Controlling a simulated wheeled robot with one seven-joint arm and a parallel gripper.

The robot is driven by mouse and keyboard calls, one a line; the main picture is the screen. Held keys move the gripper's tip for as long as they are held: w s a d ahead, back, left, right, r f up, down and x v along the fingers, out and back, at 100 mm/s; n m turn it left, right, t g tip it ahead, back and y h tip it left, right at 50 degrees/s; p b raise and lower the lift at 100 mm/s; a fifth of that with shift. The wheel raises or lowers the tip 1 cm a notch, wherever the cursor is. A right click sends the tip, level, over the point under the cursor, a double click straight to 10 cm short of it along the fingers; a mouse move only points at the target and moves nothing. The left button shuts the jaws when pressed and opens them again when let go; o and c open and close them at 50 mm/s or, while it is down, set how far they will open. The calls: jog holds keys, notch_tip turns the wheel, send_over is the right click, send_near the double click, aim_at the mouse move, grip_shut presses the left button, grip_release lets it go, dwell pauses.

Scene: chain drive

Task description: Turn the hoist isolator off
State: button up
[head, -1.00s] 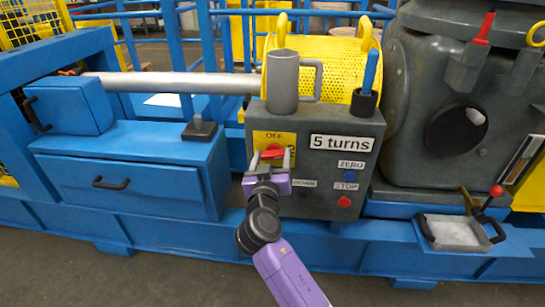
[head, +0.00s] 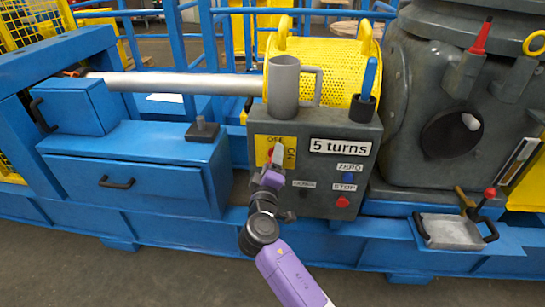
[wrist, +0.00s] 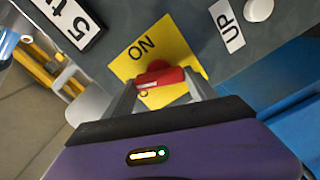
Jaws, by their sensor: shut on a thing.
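The hoist isolator is a red handle on a yellow plate on the front of the grey control box. In the head view, OFF is at the top of the yellow plate (head: 261,142) and ON is at its right. My gripper (head: 275,158) is at the plate, rolled onto its side, and covers most of the handle. In the wrist view, the fingers of my gripper (wrist: 160,92) are shut on the red handle (wrist: 160,77), one at each end of it. ON reads beside it; OFF is hidden there.
The box has a "5 turns" sign (head: 340,147), a blue ZERO button (head: 348,179) and a red STOP button (head: 342,202). An UP label (wrist: 227,26) and a white button (wrist: 258,10) are close by. A grey mug (head: 283,85) and a dark pen cup (head: 363,107) stand on top.

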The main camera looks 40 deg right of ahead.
jog(key=n+p, duration=0.2)
jog(key=n, duration=0.2)
jog(key=shift+f+n, duration=0.1)
jog(key=shift+n, duration=0.2)
jog(key=shift+f, duration=0.1)
dwell(0.4)
jog(key=o, duration=1.4)
jog(key=shift+c, duration=0.2)
jog(key=v, duration=0.7)
jog(key=shift+s+a+p, duration=0.25)
jog(key=shift+a+p, duration=0.1)
jog(key=shift+p, duration=0.1)
